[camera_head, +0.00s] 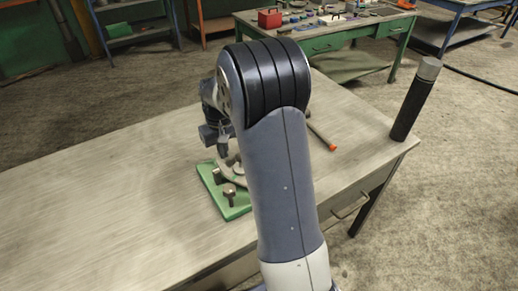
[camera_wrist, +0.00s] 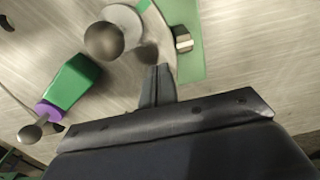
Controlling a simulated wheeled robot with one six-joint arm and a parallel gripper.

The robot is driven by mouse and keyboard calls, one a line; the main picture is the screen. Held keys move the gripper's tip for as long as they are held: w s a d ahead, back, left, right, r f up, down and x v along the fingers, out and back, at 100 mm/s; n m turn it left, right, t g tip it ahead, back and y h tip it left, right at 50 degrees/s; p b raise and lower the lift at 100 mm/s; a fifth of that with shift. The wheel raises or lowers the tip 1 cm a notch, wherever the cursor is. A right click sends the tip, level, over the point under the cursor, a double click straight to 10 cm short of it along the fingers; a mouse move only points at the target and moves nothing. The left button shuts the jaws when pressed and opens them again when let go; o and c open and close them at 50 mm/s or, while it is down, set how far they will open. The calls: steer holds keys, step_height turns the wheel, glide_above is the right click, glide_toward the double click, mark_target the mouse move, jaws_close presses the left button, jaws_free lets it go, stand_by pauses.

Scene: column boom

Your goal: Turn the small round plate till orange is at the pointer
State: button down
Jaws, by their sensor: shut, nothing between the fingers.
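The small round plate (camera_wrist: 118,82) is grey, and its curved edge lies beside a green base (camera_wrist: 192,65) in the wrist view. A round knob (camera_wrist: 103,41) stands over a pale disc (camera_wrist: 130,22) there. A green block (camera_wrist: 72,82) and a purple piece (camera_wrist: 48,111) lie to the left. A small pale and dark piece (camera_wrist: 182,39) on the green base may be the pointer. I see no orange mark on the plate. My gripper (camera_wrist: 157,70) is shut and empty over the plate near its edge. In the head view my arm hides much of the plate (camera_head: 224,169).
The wooden table (camera_head: 100,200) is bare to the left. An orange-ended tool (camera_head: 325,139) lies to the right of my arm. A dark cylinder with a grey top (camera_head: 413,100) stands at the table's right corner. A green workbench (camera_head: 330,40) stands behind.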

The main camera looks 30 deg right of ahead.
steer(key=shift+w, duration=0.15)
steer(key=shift+w+d+p, duration=0.1)
steer(key=shift+w+p, duration=0.25)
steer(key=shift+w, duration=0.45)
steer(key=shift+w+d+p, duration=0.25)
steer(key=shift+w+p, duration=0.15)
steer(key=shift+w, duration=0.5)
steer(key=shift+w+d+p, duration=0.4)
steer(key=shift+w, duration=0.45)
